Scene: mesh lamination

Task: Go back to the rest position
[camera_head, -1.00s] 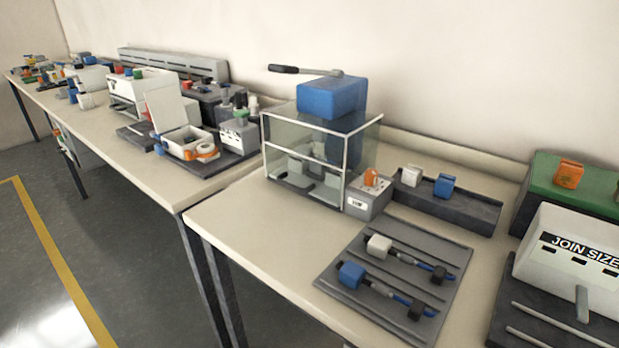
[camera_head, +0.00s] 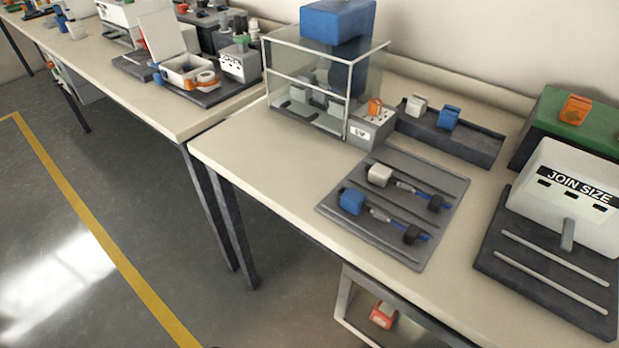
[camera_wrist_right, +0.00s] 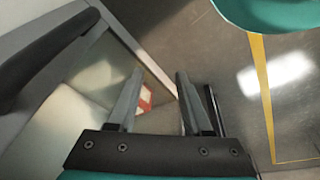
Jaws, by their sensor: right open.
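My right gripper (camera_wrist_right: 155,98) shows in the right wrist view. Its two grey fingers are apart with nothing between them. Beyond the fingers are the floor (camera_wrist_right: 210,55) and a framed panel at the left. A teal rounded shape, cut off at the top right, also shows there. Neither gripper is in the head view, and my left gripper is in no view.
A long beige workbench (camera_head: 255,165) carries a glass-walled press (camera_head: 320,85), a grey tray (camera_head: 330,215) with blue and white blocks, and a JOIN SIZE unit (camera_head: 565,195). Below it, an open frame (camera_head: 343,303) holds a red item (camera_head: 382,315). Floor (camera_head: 100,210) is clear at left.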

